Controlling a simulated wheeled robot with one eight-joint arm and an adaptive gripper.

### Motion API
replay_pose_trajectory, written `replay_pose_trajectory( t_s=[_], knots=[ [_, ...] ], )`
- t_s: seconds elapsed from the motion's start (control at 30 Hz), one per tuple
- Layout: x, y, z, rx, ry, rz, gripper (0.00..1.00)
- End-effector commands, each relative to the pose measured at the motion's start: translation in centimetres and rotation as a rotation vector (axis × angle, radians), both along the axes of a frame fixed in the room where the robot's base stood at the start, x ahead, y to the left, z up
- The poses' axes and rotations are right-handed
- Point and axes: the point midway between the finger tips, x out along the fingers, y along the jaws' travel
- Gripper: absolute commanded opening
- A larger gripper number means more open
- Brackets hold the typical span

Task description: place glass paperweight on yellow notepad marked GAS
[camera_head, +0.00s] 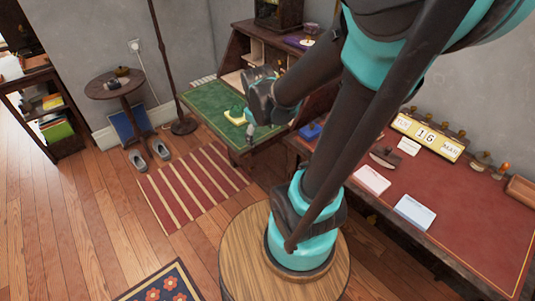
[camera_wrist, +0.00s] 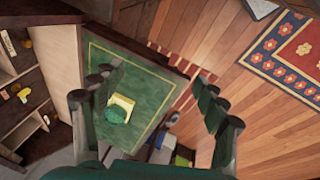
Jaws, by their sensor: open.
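A green, rounded glass paperweight (camera_head: 237,110) shows at the yellow notepad (camera_head: 232,119) on the green desk top. In the wrist view the paperweight (camera_wrist: 116,115) overlaps the lower left part of the notepad (camera_wrist: 124,102) and appears to rest on it. No lettering on the notepad is readable. My gripper (camera_head: 258,108) is above the desk, close to the notepad on its right in the head view. In the wrist view my gripper (camera_wrist: 158,85) has its fingers wide apart with nothing between them; the paperweight lies nearer the left finger.
The green desk top (camera_head: 203,99) is mostly bare around the notepad, with shelves behind. A red-topped desk (camera_head: 470,215) with cards, stamps and a date display (camera_head: 428,136) stands at the right. A round side table (camera_head: 103,88) and striped rug (camera_head: 190,185) are left.

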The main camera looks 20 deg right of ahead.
Motion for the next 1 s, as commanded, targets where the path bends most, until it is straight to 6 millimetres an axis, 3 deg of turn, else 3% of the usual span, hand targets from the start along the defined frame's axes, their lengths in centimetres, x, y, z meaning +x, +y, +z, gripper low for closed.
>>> replay_pose_trajectory(
  t_s=[0.03, 0.1, 0.3, 0.8, 1.0],
  knots=[
    [-2.1, -0.3, -0.7, 0.059, -0.020, -0.112, 0.73],
    [-4.2, -0.4, -1.6, 0.136, -0.043, -0.252, 0.73],
    [-7.4, -0.3, -3.1, 0.268, -0.076, -0.490, 0.73],
    [-7.7, -0.2, -3.2, 0.288, -0.081, -0.526, 0.73],
    [-7.7, -0.2, -3.2, 0.287, -0.080, -0.525, 0.51]
  ],
)
